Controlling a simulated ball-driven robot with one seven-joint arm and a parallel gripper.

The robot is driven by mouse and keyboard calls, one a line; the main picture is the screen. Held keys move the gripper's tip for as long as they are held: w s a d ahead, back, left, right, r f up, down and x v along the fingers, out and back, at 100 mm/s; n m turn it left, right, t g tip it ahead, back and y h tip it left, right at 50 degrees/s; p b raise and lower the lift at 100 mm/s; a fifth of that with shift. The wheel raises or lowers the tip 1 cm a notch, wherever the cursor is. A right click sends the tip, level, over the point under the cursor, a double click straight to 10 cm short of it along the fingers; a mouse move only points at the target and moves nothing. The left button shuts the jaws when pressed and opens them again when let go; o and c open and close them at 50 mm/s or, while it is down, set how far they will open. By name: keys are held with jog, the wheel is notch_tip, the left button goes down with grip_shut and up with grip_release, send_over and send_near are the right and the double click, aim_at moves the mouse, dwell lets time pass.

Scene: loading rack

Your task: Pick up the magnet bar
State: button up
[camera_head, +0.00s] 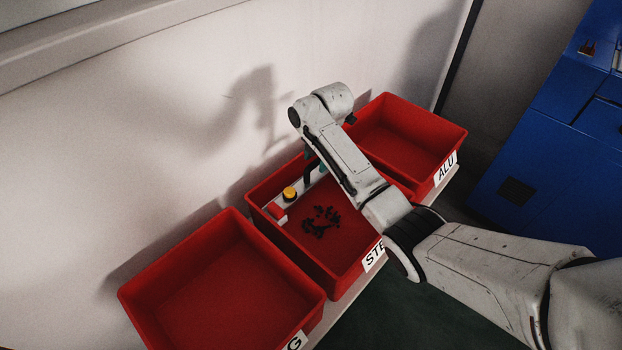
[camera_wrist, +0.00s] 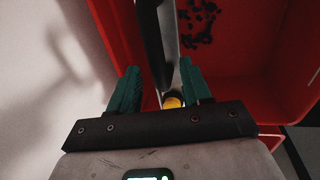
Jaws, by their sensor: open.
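The magnet bar (camera_head: 290,194) lies along the back wall inside the middle red bin (camera_head: 258,190). It has a pale grey body, a red end, a yellow knob and a black handle, and my arm partly hides its right side. In the wrist view the bar's black handle (camera_wrist: 152,42) runs up between my two green fingers, with the yellow knob low between them. My gripper (camera_wrist: 160,76) is open, one finger on each side of the handle. I cannot tell if either finger touches it. In the head view my gripper (camera_head: 318,165) is mostly hidden behind my arm.
Small dark pieces (camera_head: 321,221) lie on the middle bin's floor. An empty red bin (camera_head: 222,285) stands at left and another, labelled ALU (camera_head: 446,168), at right. A pale wall (camera_head: 120,130) rises close behind the bins. A blue cabinet (camera_head: 560,150) stands at far right.

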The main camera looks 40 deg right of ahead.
aim_at(315, 162)
jog(key=shift+w+a+f, duration=0.1)
jog(key=shift+w+f, duration=0.1)
jog(key=shift+f, duration=0.65)
jog(key=shift+w+a+f, duration=0.1)
jog(key=shift+w+f, duration=0.1)
jog(key=shift+f, duration=0.65)
jog(key=shift+c, duration=0.4)
grip_shut()
jog(key=shift+d+r, duration=0.1)
